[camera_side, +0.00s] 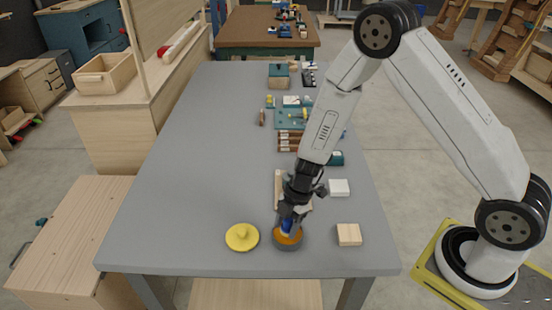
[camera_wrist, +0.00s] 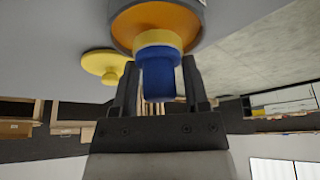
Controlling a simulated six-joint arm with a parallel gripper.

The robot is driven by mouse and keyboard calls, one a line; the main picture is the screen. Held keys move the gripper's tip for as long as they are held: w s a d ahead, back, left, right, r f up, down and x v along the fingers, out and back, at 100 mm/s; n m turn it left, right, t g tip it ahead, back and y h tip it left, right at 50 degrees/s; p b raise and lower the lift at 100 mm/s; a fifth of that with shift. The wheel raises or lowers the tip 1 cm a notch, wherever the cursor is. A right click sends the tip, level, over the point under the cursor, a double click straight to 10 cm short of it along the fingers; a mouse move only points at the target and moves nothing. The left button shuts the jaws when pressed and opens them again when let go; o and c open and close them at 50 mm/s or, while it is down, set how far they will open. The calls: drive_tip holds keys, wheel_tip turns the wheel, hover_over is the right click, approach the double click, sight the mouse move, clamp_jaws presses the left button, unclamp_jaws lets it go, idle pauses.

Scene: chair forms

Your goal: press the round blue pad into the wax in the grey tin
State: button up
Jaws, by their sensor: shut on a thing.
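The round blue pad (camera_side: 286,226) is a blue piece with a pale yellow band at its far end in the wrist view (camera_wrist: 158,78). My gripper (camera_side: 290,214) is shut on its blue part, with one finger on each side in the wrist view (camera_wrist: 163,68). The grey tin (camera_side: 288,246) stands upright and open near the table's front edge, with orange wax (camera_wrist: 150,18) inside. The pad's yellow end overlaps the wax in the wrist view. I cannot tell whether it touches the wax or is just above it.
A yellow knobbed lid (camera_side: 241,238) lies left of the tin. A wooden block (camera_side: 348,234) is to the right, and a white block (camera_side: 339,187) is behind it. A pale board (camera_side: 279,182) and several small items lie farther back. The table's left side is clear.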

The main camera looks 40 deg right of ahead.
sight(286, 221)
drive_tip(key=shift+r, duration=2.75)
drive_tip(key=shift+w+d+r+m+t, duration=0.25)
drive_tip(key=shift+r+m, duration=0.1)
drive_tip(key=shift+m, duration=0.15)
drive_tip(key=shift+w+d+r+m+t, duration=0.15)
drive_tip(key=shift+d+r+m, duration=0.15)
drive_tip(key=shift+m, duration=0.2)
drive_tip(key=w+d+r+m+t+h, duration=0.2)
drive_tip(key=d+r+m, duration=0.1)
drive_tip(key=r+m, duration=0.3)
drive_tip(key=w+d+r+m+t+h, duration=0.1)
drive_tip(key=w+d+r+m+h, duration=0.1)
drive_tip(key=r+m, duration=0.4)
drive_tip(key=shift+w+d+r+m+t, duration=0.15)
drive_tip(key=shift+w+d+m+t, duration=0.35)
drive_tip(key=shift+m, duration=1.5)
drive_tip(key=shift+d, duration=0.15)
